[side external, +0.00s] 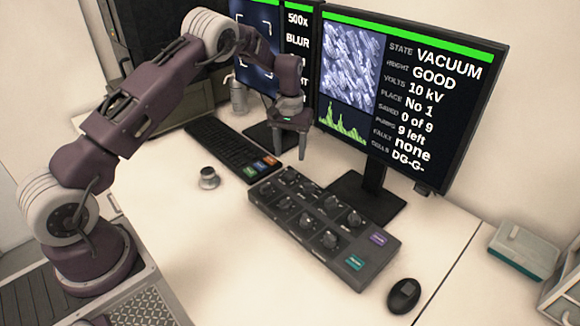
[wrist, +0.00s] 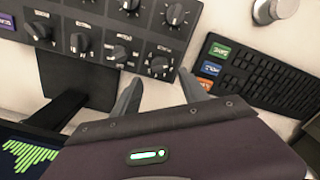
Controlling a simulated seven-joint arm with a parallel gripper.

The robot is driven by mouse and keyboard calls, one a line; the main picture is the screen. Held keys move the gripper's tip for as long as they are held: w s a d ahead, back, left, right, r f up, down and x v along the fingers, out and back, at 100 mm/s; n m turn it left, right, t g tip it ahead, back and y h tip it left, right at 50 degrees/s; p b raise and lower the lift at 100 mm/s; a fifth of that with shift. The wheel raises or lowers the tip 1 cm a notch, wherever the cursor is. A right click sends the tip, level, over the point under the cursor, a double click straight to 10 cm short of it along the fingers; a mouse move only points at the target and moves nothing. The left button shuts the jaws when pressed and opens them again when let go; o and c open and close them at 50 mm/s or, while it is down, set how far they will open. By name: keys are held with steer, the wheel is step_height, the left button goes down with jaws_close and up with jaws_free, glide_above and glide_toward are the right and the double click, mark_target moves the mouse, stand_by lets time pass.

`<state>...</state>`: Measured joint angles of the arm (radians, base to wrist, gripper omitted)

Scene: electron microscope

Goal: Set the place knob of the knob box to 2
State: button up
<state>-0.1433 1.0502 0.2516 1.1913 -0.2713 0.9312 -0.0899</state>
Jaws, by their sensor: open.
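The dark grey knob box (side external: 271,210) lies on the white table, with several black knobs in two rows and a purple and a teal button at its right end. It fills the upper left of the wrist view (wrist: 99,35). The labels are too small to tell which knob is the place knob. The monitor (side external: 410,95) reads PLACE No 1. My gripper (side external: 290,156) is open and empty, pointing down above the far left end of the box, apart from the knobs. Its two fingers also show in the wrist view (wrist: 160,87), beside the box's edge.
A black keyboard (side external: 225,145) with coloured keys lies left of the box. A small silver dial (side external: 208,178) stands on the table near it. The monitor's stand base (side external: 375,196) is close behind the box. A black mouse (side external: 403,296) lies to the right. The front table is clear.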

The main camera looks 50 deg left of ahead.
mark_target(290, 170)
step_height(290, 170, down, 6)
steer(key=shift+f, duration=0.1)
jaws_close()
